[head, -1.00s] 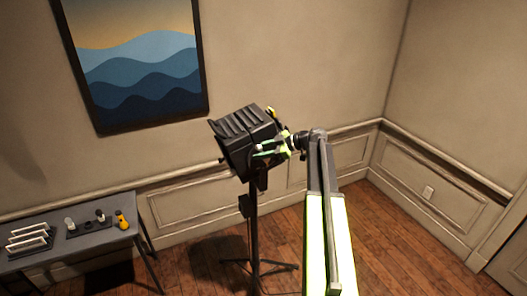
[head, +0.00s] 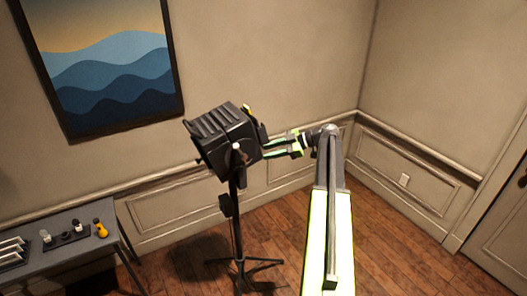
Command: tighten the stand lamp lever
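The black stand lamp (head: 213,130) stands on a dark tripod (head: 238,240) left of my arm. A small pale-tipped lever (head: 237,147) shows at the lower right of the lamp head, near the top of the stand. A yellow part (head: 247,112) sits at the head's upper right edge. My gripper (head: 265,148), with black and green fingers, is just right of the lamp head and the lever. Its two fingers look spread with a gap between them, and nothing shows in them. Whether a fingertip touches the lamp's side, I cannot tell.
A grey desk (head: 45,264) at the lower left holds white racks, small knobs and a yellow item (head: 100,229). A wall picture (head: 98,65) hangs behind. The wooden floor (head: 385,240) to the right is clear; a door (head: 500,230) stands at the far right.

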